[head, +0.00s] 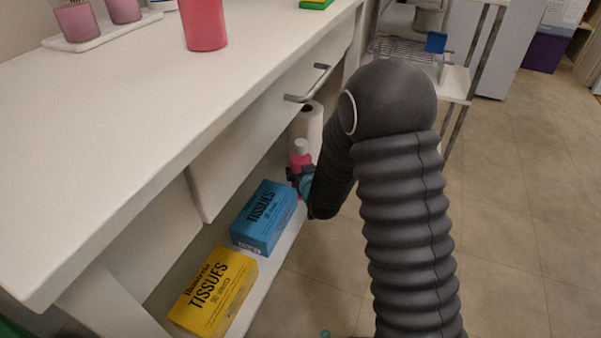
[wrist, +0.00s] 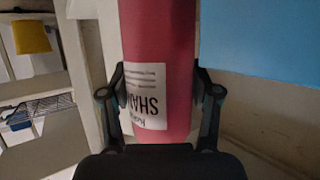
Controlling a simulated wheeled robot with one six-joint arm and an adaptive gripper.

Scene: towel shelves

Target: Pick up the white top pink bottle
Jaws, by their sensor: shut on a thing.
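The white top pink bottle (head: 301,156) stands on the lower shelf in the head view, just behind the blue tissue box and in front of a paper roll. Its lower part is hidden by my gripper (head: 301,182). In the wrist view the pink bottle (wrist: 160,60) fills the middle, with a white label reading "SHAM". My gripper (wrist: 160,100) is shut on it, with a finger against each side. The bottle's white top is outside the wrist view. I cannot tell whether its base touches the shelf.
A blue tissue box (head: 264,218) and a yellow tissue box (head: 213,291) sit on the lower shelf (head: 277,262). A white paper roll (head: 309,122) stands behind. The countertop (head: 130,110) and drawer handle (head: 310,84) overhang my gripper. Open floor (head: 520,230) lies to the right.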

